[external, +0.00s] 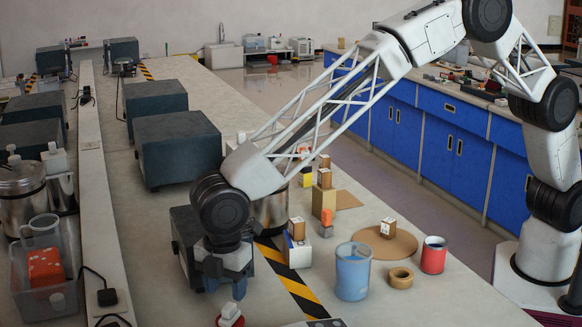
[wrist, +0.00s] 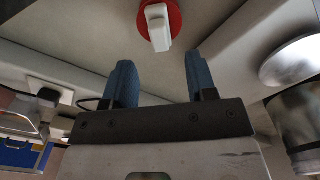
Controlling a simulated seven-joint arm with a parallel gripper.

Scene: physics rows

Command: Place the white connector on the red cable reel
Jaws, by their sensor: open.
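The white connector (external: 230,311) shows at the bottom edge of the external view, on top of the red cable reel (external: 219,322), which is partly cut off by the frame. In the wrist view the connector (wrist: 157,27) overlaps the red reel (wrist: 174,14), and its lower end reaches past the reel's rim. My gripper (external: 226,288) is just behind and above them in the external view. Its blue fingers (wrist: 160,75) are apart with nothing between them in the wrist view. The connector lies beyond the fingertips, apart from them.
A blue cup (external: 353,272), a tape roll (external: 400,278) and a red can (external: 434,256) stand to the right. A dark box (external: 186,245) is close behind my gripper. A clear bin (external: 42,275) stands at the left.

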